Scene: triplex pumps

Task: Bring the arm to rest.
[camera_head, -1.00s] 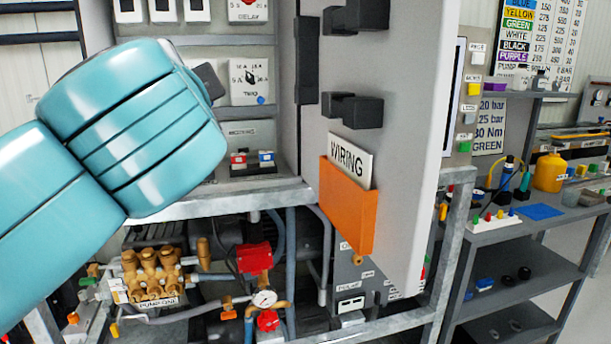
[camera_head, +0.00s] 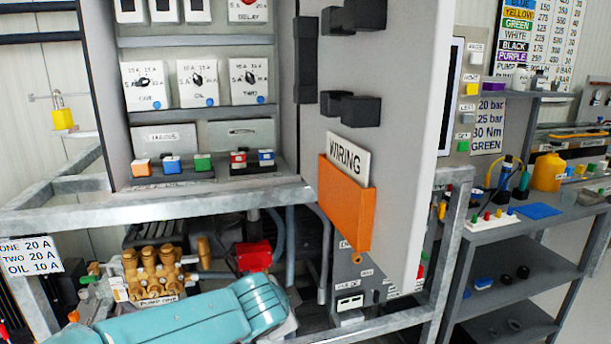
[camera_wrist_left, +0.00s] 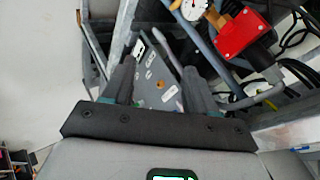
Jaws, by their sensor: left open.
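My left arm (camera_head: 190,322) shows as teal links low in the head view, in front of the lower frame and below the brown pump. Its gripper is out of sight in the head view. In the left wrist view my left gripper (camera_wrist_left: 158,68) has its two dark fingers apart, with nothing seen held between them. A grey labelled panel lies beyond the fingers. My right arm and gripper are in no view.
An open cabinet with switches (camera_head: 197,82) stands above a steel rail (camera_head: 160,204). Its door carries an orange WIRING pocket (camera_head: 345,205). Pump one (camera_head: 160,272) and a red valve part (camera_head: 253,256) sit below. In the wrist view a red part (camera_wrist_left: 240,34) and gauge (camera_wrist_left: 194,8) are close to the fingers.

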